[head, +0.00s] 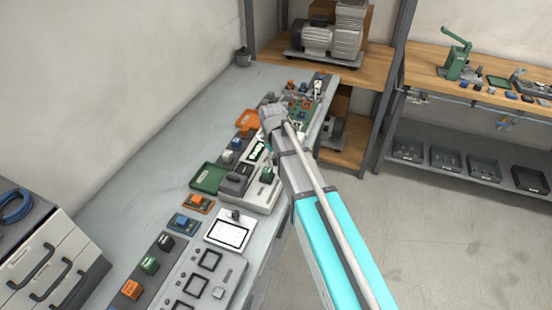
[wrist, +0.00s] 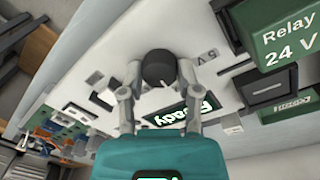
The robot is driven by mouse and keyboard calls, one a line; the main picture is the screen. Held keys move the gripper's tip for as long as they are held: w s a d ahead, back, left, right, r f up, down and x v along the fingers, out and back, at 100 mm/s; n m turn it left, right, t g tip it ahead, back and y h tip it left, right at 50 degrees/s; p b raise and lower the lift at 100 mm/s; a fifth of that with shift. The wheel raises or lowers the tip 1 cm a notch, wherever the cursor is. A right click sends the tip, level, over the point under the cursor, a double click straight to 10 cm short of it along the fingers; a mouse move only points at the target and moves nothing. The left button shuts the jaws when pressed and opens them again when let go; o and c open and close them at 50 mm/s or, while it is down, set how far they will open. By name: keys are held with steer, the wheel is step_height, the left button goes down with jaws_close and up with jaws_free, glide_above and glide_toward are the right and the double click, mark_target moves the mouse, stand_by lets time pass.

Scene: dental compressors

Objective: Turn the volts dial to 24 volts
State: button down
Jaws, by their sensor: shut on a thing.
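In the wrist view, a round black dial (wrist: 159,68) with a small white pointer line sits on a white panel (wrist: 115,55). My gripper (wrist: 157,82) has one finger on each side of the dial and is shut on it. In the head view, my gripper (head: 272,115) is over the row of devices on the bench, and my arm hides the dial.
A green box marked "Relay 24 V" (wrist: 285,45) is close by on the right in the wrist view. A lit green display (wrist: 195,112) is beside the dial. The grey bench (head: 130,190) is clear left of the devices. A compressor (head: 325,38) stands on a shelf behind.

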steer(key=m, duration=1)
steer(key=shift+g, duration=0.3)
steer(key=shift+c, duration=1.5)
jaws_free()
